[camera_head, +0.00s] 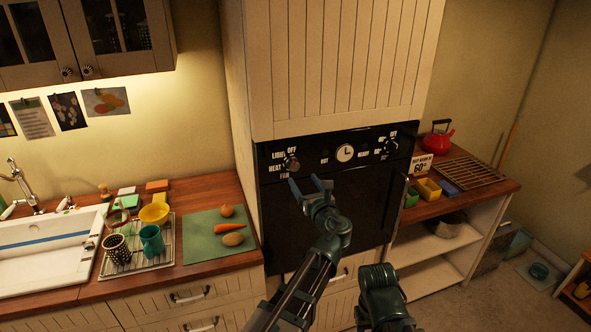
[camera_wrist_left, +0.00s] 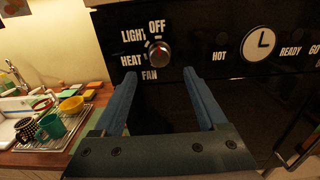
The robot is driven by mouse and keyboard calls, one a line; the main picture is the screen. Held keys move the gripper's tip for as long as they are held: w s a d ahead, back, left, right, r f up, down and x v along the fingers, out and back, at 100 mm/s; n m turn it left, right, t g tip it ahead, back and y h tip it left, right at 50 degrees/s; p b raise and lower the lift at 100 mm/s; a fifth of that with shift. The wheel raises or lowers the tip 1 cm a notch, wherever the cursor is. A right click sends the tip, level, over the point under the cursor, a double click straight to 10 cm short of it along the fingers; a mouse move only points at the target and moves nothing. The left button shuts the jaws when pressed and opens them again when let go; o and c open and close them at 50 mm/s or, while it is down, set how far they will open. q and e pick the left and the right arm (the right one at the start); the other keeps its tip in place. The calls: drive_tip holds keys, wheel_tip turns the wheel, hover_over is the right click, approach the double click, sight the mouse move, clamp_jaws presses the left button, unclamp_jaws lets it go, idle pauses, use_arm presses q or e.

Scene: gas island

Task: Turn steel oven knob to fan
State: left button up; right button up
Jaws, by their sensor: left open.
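The steel oven knob (camera_wrist_left: 158,54) is on the black oven panel, with LIGHT, OFF, HEAT and FAN printed around it. Its red mark points up towards OFF, and FAN is printed below it. The knob (camera_head: 291,163) also shows at the left of the panel in the head view. My left gripper (camera_head: 307,183) is open and empty, just below the knob and in front of the oven. In the left wrist view, the blue fingers of my left gripper (camera_wrist_left: 161,75) are spread, with the knob beyond and slightly above their tips. My right gripper is not in view.
A clock (camera_head: 345,153) and a second knob (camera_head: 391,146) are further right on the panel. A green board (camera_head: 212,249) with vegetables lies on the left counter. A red kettle (camera_head: 438,137) stands on the right counter.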

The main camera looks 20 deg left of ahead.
sight(295, 168)
use_arm(q)
drive_tip(key=x, duration=0.8)
drive_tip(key=shift+a, duration=0.1)
drive_tip(key=shift+c, duration=0.2)
clamp_jaws()
